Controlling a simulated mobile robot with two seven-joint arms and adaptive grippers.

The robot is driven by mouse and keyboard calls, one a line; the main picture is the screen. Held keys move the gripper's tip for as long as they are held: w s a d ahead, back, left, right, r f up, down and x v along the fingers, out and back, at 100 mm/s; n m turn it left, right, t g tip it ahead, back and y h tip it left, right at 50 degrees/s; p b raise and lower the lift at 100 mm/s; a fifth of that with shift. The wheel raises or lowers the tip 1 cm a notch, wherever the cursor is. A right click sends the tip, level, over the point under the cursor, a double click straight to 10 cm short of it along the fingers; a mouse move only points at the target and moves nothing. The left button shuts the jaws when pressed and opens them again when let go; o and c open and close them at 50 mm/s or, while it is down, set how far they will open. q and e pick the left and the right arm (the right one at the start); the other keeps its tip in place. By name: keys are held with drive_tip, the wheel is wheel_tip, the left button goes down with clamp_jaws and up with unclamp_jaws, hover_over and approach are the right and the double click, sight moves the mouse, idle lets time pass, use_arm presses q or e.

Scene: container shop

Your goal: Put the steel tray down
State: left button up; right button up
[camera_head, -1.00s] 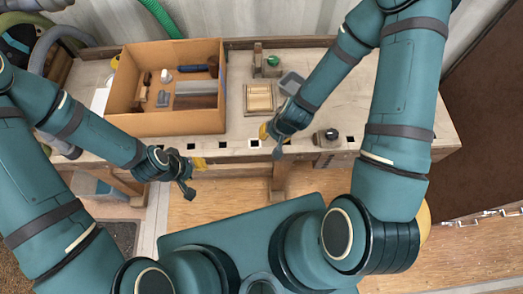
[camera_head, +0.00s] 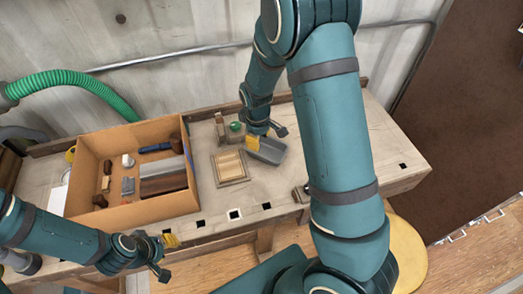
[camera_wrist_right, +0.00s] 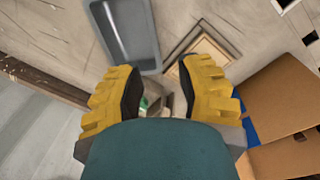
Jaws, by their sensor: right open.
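The steel tray (camera_head: 270,151) is a shallow grey rectangle on the workbench, right of a small wooden frame. It also shows in the right wrist view (camera_wrist_right: 126,36), lying flat past the fingertips. My right gripper (camera_head: 262,140) is above the back of the bench at the tray's far side and partly covers it in the head view. In the wrist view its yellow fingers (camera_wrist_right: 155,85) are spread, with no tray between them. My left gripper (camera_head: 168,256) is open and empty in front of the bench's front edge.
A cardboard box (camera_head: 88,178) with tools and blocks stands on the left of the bench. The wooden frame (camera_head: 229,167) lies between box and tray. A green-topped item (camera_head: 236,127) stands behind the frame. Bench surface (camera_head: 372,140) to the right is clear.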

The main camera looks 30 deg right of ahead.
drive_tip(key=b, duration=0.1)
hover_over(262, 157)
drive_tip(key=f, duration=0.6)
drive_tip(key=shift+s+a+f, duration=0.3)
drive_tip(key=shift+s, duration=0.05)
drive_tip(key=f, duration=0.4)
drive_tip(key=f+b, duration=0.1)
drive_tip(key=f, duration=0.1)
drive_tip(key=shift+w+d, duration=0.35)
drive_tip(key=shift+d, duration=0.05)
drive_tip(key=shift+f, duration=0.15)
drive_tip(key=shift+o, duration=0.3)
clamp_jaws()
